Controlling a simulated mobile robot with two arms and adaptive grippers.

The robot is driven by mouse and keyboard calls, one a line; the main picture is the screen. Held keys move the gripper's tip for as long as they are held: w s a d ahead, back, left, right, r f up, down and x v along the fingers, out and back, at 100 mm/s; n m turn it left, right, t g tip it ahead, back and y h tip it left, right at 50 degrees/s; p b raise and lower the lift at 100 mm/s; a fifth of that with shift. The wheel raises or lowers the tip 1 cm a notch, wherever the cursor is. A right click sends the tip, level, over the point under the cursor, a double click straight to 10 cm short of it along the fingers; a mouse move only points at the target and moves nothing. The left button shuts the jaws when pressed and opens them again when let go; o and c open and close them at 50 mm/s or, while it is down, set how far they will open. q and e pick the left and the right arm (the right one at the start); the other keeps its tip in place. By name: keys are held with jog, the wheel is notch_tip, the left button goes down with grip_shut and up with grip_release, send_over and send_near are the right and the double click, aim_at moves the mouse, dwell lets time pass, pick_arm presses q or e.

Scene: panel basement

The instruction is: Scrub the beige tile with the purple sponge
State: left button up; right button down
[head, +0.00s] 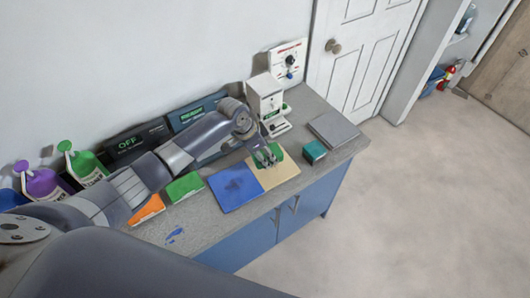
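The beige tile (278,177) lies on the grey counter, against the right side of a blue tile (234,187). My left gripper (266,158) points down over the back part of the beige tile. A green patch (278,152) shows beside its fingers; I cannot tell whether it is a sponge or a mark on the tile. The fingers are too small to tell whether they are open or hold something. I see no purple sponge. My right gripper is not in view.
A green sponge (184,187) and an orange one (147,209) lie left of the tiles. A teal block (315,151) and a grey slab (333,131) lie to the right. A white device (265,98) stands behind. Bottles, including a purple one (43,184), line the wall.

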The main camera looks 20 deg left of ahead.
pick_arm(q)
jog(key=shift+r, duration=1.45)
jog(key=shift+f, duration=0.1)
